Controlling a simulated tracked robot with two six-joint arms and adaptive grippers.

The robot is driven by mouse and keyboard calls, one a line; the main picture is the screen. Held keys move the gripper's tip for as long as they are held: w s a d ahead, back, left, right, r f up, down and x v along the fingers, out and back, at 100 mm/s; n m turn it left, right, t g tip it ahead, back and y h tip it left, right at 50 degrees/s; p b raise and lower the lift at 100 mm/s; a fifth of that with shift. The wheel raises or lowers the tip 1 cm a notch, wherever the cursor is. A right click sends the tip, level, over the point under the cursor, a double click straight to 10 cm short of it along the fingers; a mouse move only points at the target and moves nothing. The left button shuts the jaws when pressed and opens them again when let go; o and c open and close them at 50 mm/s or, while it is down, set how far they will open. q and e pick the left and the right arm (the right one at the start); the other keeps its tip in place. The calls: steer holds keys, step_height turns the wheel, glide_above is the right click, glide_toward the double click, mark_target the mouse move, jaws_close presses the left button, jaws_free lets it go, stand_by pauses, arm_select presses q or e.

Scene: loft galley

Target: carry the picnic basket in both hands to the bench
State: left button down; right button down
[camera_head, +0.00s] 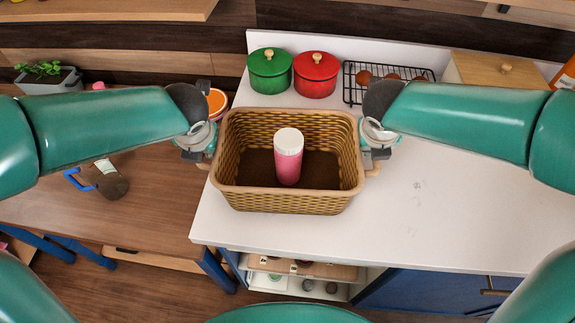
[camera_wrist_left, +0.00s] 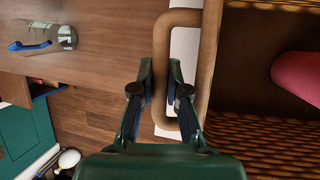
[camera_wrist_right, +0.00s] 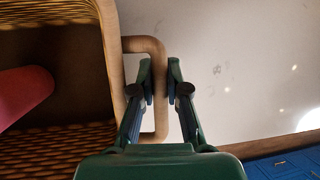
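The wicker picnic basket (camera_head: 290,202) is upright over the left end of the white counter (camera_head: 440,220). I cannot tell whether its base touches the counter. A pink bottle with a white cap (camera_head: 288,160) stands inside it. My left gripper (camera_head: 200,150) is closed around the basket's left handle (camera_wrist_left: 180,17), its fingers on both sides of the bar in the left wrist view (camera_wrist_left: 161,80). My right gripper (camera_head: 377,148) is closed likewise around the right handle (camera_wrist_right: 140,44). The wooden bench (camera_head: 150,200) with blue legs is left of the counter.
A blue-handled item (camera_head: 110,182) lies on the bench, and a planter (camera_head: 48,80) stands at its back left. A bowl of orange content (camera_head: 217,102) is near the left gripper. Green (camera_head: 270,72) and red (camera_head: 315,75) pots and a wire rack (camera_head: 390,80) stand behind the basket.

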arm_select(q)
steer(key=shift+r, duration=0.15)
arm_select(e)
steer(key=shift+r, duration=0.15)
